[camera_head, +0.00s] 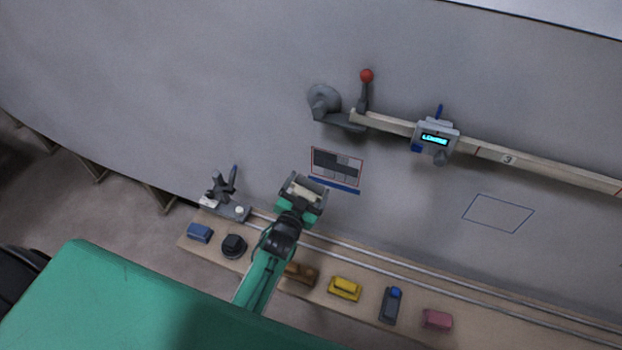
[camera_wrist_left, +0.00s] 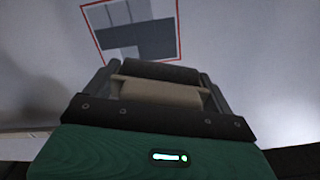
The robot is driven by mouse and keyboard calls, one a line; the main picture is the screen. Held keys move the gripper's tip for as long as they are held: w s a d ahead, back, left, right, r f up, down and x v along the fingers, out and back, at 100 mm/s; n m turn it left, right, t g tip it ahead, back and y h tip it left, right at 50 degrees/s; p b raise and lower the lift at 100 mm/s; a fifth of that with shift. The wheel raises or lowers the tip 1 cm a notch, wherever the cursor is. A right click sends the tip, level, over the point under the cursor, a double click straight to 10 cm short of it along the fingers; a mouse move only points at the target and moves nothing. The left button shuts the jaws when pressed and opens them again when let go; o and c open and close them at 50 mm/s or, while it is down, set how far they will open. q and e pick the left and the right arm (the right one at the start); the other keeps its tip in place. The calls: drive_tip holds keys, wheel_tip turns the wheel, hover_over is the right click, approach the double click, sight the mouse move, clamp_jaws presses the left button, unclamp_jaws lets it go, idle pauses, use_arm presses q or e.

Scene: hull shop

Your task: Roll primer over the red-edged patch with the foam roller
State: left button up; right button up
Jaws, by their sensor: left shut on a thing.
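The red-edged patch (camera_head: 337,166) is on the grey hull wall, near the middle of the head view. Part of it is dark grey and part is lighter, in blocks. It also shows at the top of the left wrist view (camera_wrist_left: 130,30). My left gripper (camera_head: 304,190) is just below and left of the patch, shut on the foam roller (camera_wrist_left: 158,82). The roller has a dark sleeve over a pale part, held crosswise between the fingers. It appears close to the patch's lower edge; I cannot tell whether it touches. My right gripper is not in view.
A blue strip (camera_head: 334,185) lies under the patch. A wooden shelf (camera_head: 465,325) below holds a yellow block (camera_head: 345,288), a brown item (camera_head: 300,273), a pink block (camera_head: 437,319) and other tools. A rail with a display box (camera_head: 436,138) and red-knobbed lever (camera_head: 366,76) stands above right. A blue outline (camera_head: 498,213) is on bare hull.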

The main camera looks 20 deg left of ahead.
use_arm(q)
drive_tip(key=shift+s, duration=0.9)
drive_tip(key=shift+s+r, duration=0.1)
drive_tip(key=s+p, duration=0.2)
drive_tip(key=s, duration=0.1)
drive_tip(key=shift+s+a, duration=0.1)
drive_tip(key=shift+s, duration=0.3)
drive_tip(key=shift+r, duration=0.1)
